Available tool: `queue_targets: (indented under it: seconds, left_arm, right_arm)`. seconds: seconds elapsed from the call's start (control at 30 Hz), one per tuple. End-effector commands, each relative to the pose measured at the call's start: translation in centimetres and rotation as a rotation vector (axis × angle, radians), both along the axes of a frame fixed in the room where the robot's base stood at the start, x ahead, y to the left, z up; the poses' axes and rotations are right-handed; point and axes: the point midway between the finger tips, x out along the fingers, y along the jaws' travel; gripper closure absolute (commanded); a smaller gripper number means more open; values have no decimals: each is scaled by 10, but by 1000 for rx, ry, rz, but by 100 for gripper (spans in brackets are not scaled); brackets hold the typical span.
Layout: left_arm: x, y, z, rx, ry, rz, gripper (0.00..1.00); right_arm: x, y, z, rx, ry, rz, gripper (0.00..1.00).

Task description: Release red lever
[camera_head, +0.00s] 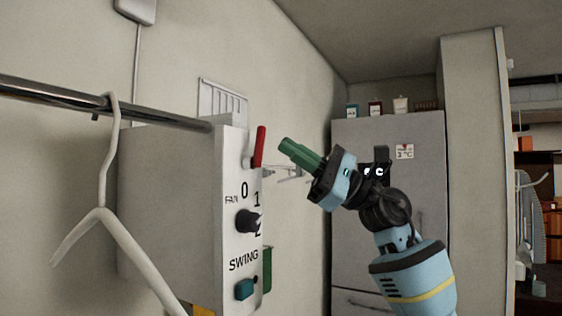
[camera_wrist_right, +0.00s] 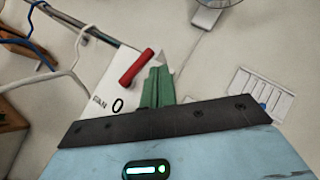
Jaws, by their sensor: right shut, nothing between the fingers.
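The red lever (camera_head: 259,147) is on the upper right edge of the white control panel of a box on the wall, above the FAN markings. It points up with a slight tilt. In the right wrist view the red lever (camera_wrist_right: 138,67) lies just left of the green fingertips. My right gripper (camera_head: 284,147) has green fingers, pressed together and empty. They point left at the lever, with a small gap visible in the head view. In the wrist view the right gripper (camera_wrist_right: 158,84) appears very close to the lever; contact cannot be told. My left gripper is not in view.
The box (camera_head: 165,205) also carries a black FAN knob (camera_head: 248,221) and a teal SWING button (camera_head: 244,289). A metal rail (camera_head: 60,97) with a white hanger (camera_head: 105,215) runs to its left. A grey fridge (camera_head: 350,150) stands behind my right arm.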

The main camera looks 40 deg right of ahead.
Motion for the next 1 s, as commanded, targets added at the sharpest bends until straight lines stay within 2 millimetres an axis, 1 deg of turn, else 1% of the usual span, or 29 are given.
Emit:
queue_targets:
  seconds: [0.03,0.1,0.2,0.33,0.5,1.0]
  left_arm:
    - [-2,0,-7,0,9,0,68]
    - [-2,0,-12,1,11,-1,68]
    - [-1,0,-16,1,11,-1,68]
    - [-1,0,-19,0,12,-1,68]
    - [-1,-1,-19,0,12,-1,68]
    - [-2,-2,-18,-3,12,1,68]
  right_arm:
    - [-1,-6,-12,0,9,-1,100]
    - [-6,-14,-18,-2,8,-1,100]
    - [-13,-23,-24,-1,6,-2,100]
    - [-20,-31,-28,-1,5,0,100]
    - [-23,-34,-28,-2,1,0,100]
    - [-23,-34,-28,-2,1,0,100]
